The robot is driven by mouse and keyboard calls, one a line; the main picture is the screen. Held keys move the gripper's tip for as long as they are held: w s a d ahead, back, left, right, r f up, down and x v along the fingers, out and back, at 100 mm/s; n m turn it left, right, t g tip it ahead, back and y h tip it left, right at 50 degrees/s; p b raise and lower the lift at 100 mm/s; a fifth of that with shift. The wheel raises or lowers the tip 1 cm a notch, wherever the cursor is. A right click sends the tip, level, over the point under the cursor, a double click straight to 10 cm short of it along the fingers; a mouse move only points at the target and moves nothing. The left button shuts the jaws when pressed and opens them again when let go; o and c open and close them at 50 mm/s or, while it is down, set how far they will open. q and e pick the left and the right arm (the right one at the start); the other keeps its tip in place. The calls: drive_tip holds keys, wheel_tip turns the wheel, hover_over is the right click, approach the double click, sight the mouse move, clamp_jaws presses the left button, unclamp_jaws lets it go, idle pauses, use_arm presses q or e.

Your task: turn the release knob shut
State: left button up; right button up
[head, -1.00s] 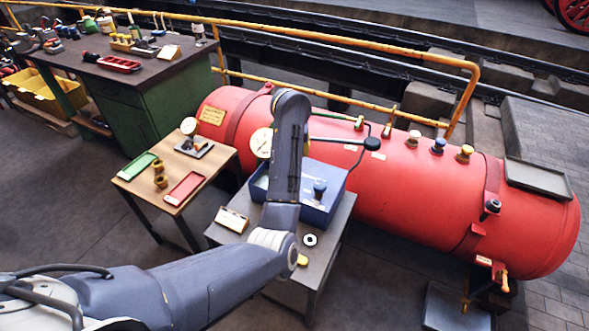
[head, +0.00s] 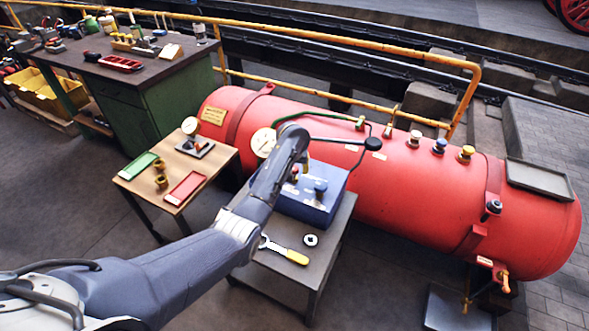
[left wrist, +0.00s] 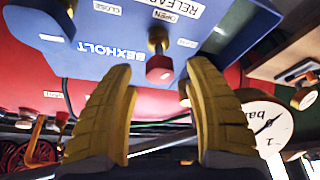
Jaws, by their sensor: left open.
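The blue box (head: 312,207) stands on a small grey table beside the red tank. In the left wrist view the box's face (left wrist: 115,45) carries the words BEXHOLT, RELEASE, OPEN and CLOSE, upside down. A red knob (left wrist: 159,68) on a brass stem sticks out beside the OPEN label. I take it for the release knob. My left gripper (left wrist: 155,88) is open, its two yellow fingers on either side of the knob in that view, with no clear contact. In the head view the left gripper (head: 299,171) is over the box, partly hidden by its own arm. My right gripper is out of view.
A dark blue knob (head: 320,188) rises from the box's top. A yellow-handled wrench (head: 290,255) and a round black-and-white part (head: 311,240) lie on the table in front. A pressure gauge (left wrist: 265,125) is close by the right finger. The red tank (head: 400,190) stands behind.

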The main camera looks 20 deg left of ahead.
use_arm(q)
drive_tip(key=shift+w+a+f, duration=0.1)
drive_tip(key=shift+w+f, duration=0.15)
drive_tip(key=shift+f, duration=0.4)
drive_tip(key=shift+c, duration=0.2)
clamp_jaws()
